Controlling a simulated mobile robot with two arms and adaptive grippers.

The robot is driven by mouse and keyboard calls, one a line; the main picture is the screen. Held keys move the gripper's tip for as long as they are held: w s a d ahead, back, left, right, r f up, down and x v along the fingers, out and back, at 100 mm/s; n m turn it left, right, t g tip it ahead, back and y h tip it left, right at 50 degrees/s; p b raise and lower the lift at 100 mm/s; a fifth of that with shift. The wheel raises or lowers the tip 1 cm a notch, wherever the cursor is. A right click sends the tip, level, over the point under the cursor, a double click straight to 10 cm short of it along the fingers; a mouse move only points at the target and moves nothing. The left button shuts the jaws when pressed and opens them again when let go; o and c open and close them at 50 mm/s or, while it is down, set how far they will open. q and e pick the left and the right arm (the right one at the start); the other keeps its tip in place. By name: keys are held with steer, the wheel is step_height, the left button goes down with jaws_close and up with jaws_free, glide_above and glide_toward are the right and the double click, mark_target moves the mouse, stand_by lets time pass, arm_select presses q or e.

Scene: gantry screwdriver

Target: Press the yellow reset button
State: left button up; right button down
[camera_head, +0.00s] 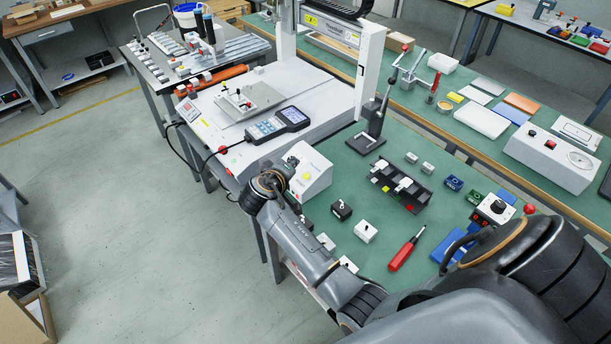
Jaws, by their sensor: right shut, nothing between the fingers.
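A white box (319,166) stands at the left edge of the green table, with a round yellow button (306,177) on its face. My right arm reaches in from the lower right, and its wrist is just left of this box. My right gripper (292,161) is shut and empty, close to the box's upper left part. It looks to be left of and above the yellow button; I cannot tell whether it touches the box. The yellow button is in plain view. My left gripper is not in view.
A white gantry machine (372,65) with a handheld pendant (290,117) stands behind the box. On the green table are a black fixture (401,186), a red screwdriver (407,248), small blocks (365,232) and a press stand (367,139). Open floor lies left.

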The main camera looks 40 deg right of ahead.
mark_target(306, 176)
steer(key=shift+w+d+r, duration=0.1)
steer(key=shift+w+r, duration=0.45)
steer(key=shift+r, duration=0.05)
steer(key=shift+f, duration=0.15)
steer(key=d+f+b, duration=0.1)
steer(key=f+b, duration=0.1)
steer(key=d+f+b, duration=0.1)
steer(key=f+b, duration=0.1)
steer(key=d+f+b, duration=0.1)
steer(key=f+b, duration=0.1)
steer(key=f, duration=0.1)
steer(key=shift+w, duration=0.15)
steer(key=shift+d+f+b, duration=0.3)
steer(key=shift+f+b, duration=0.1)
stand_by(0.8)
steer(key=shift+d+f, duration=0.2)
steer(key=shift+f, duration=0.2)
